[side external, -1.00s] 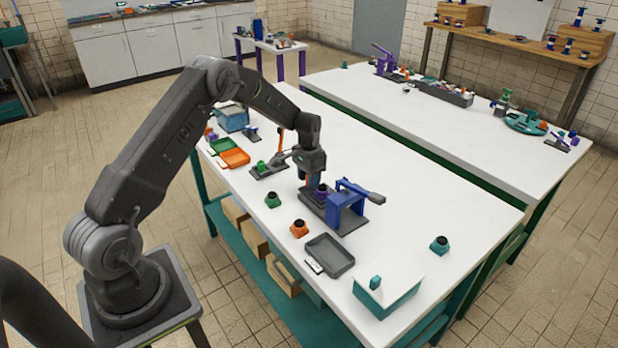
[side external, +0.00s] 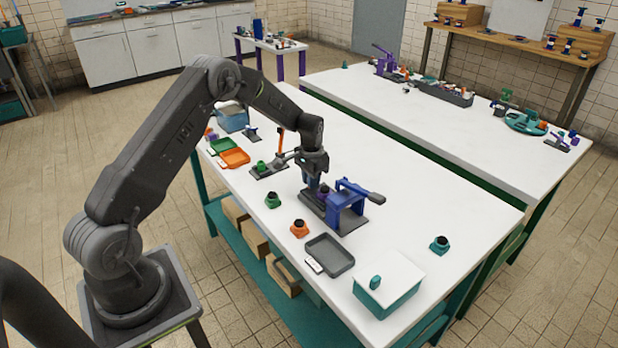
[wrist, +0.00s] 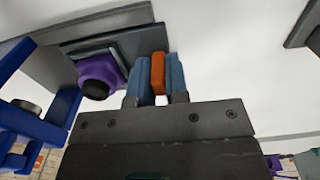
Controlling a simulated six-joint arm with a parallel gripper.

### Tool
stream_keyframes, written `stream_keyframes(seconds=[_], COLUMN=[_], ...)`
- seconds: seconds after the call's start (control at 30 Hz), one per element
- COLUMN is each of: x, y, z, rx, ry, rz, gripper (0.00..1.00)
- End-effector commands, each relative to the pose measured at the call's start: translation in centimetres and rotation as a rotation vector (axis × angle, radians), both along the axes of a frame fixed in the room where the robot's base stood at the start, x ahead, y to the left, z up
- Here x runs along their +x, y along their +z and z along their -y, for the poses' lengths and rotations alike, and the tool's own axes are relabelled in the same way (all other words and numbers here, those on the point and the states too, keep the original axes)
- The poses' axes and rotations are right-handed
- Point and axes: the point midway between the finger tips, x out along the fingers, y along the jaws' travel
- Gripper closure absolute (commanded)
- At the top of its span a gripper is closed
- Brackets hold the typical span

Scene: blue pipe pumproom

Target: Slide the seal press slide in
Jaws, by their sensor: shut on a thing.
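The seal press (side external: 345,203) stands on the white table in the side view, with a blue frame, a dark base and a lever with a dark grip. A purple piece with a dark top (side external: 324,191) sits beside the frame; it also shows in the wrist view (wrist: 98,72) on the grey slide plate (wrist: 112,48). My gripper (side external: 312,183) is low at the press's left end. In the wrist view my gripper (wrist: 157,75) is shut with its blue fingers on an orange tab (wrist: 158,70), right beside the slide plate. Where the tab joins the slide is hard to see.
An orange piece (side external: 299,229) and a green piece (side external: 272,200) stand in front of the press. A grey tray (side external: 329,256) and a teal box (side external: 388,285) are nearer. Another fixture with an orange lever (side external: 270,170) is to the left.

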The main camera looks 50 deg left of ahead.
Motion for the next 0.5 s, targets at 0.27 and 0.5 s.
stream_keyframes(seconds=[0.27, 0.5], x=[0.1, 0.1], y=[0.0, 0.0], z=[4.0, 3.9], rx=[-0.002, -0.002], ry=[-0.002, -0.001], rz=[0.002, 0.003], gripper=[1.00, 0.83])
